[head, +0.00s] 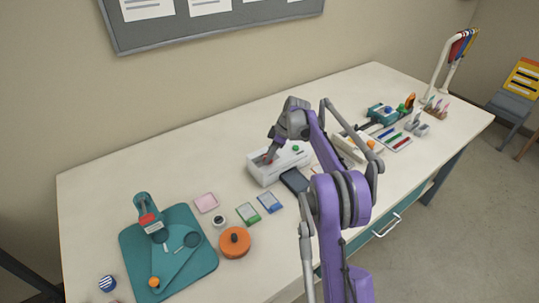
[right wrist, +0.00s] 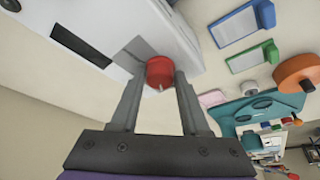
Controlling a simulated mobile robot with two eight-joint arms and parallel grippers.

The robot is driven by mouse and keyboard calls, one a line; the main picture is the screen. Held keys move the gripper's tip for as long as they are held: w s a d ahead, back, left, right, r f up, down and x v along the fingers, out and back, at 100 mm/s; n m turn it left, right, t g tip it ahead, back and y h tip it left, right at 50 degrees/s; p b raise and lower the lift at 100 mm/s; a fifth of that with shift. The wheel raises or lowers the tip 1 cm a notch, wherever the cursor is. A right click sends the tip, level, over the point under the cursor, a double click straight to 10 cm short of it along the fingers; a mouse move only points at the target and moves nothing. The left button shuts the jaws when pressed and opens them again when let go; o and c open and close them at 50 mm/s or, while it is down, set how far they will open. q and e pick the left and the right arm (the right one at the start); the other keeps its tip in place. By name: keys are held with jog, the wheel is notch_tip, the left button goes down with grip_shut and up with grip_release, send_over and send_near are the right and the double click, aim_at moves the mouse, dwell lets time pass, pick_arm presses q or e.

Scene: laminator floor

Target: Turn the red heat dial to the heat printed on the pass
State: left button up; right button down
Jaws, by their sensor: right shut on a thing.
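The red heat dial (right wrist: 160,73) is on the white laminator (right wrist: 120,30), and in the right wrist view it sits between my right gripper's fingertips (right wrist: 160,80). The fingers are shut on it from both sides. A small pale mark shows on the dial; the heat scale cannot be read. In the head view my right gripper (head: 270,157) reaches down to the front left of the laminator (head: 264,177), and the dial is mostly hidden there. Small cards, pink (head: 206,203), green (head: 247,213) and blue (head: 270,202), lie on the table; no print is legible. My left gripper is not in view.
A teal mat (head: 190,280) with a tool on it and an orange round tin (head: 235,243) are at the front left. Pens and other stationery crowd the right end. The back left table is clear.

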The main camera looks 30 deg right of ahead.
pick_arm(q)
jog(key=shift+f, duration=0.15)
pick_arm(e)
jog(key=shift+m, duration=0.3)
jog(key=shift+m+t+h+b, duration=0.3)
jog(key=shift+m+t+h, duration=0.1)
jog(key=shift+m, duration=0.5)
jog(key=m, duration=0.1)
jog(key=m+h, duration=0.1)
jog(key=m, duration=0.1)
jog(key=shift+s+a+m+t+b, duration=0.1)
jog(key=shift+a+m+t+b, duration=0.05)
jog(key=shift+m+t+b, duration=0.2)
pick_arm(q)
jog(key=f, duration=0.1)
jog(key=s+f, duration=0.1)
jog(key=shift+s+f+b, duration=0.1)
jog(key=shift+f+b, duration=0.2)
jog(key=shift+b, duration=0.05)
pick_arm(e)
jog(key=m+h, duration=0.2)
jog(key=m, duration=0.3)
jog(key=shift+a+m, duration=0.15)
jog(key=shift+m, duration=0.1)
jog(key=shift+c, duration=2)
grip_release()
